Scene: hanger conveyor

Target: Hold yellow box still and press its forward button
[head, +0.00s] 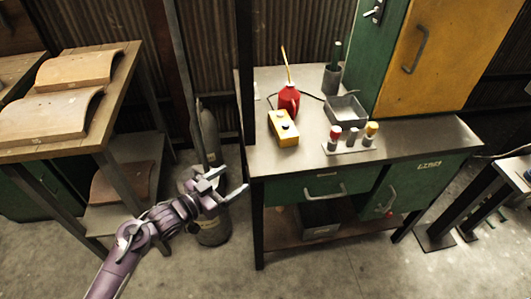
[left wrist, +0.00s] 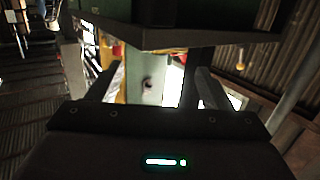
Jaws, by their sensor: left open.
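The yellow box (head: 284,127) sits on the left part of the grey worktop, with dark round buttons on its top face. A thin dark cable runs behind it. My left gripper (head: 232,187) is open and empty. In the head view it is in front of the bench's left edge, lower in the picture than the box and apart from it. In the left wrist view the two dark fingers (left wrist: 150,88) are spread, with nothing held between them. My right gripper is not in view.
A red oil can (head: 289,99) stands behind the box. A grey tray (head: 346,109) and several small capped bottles (head: 353,138) are to its right. A dark post (head: 246,75) rises at the bench's left edge. Gas cylinders (head: 209,135) stand left of the bench.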

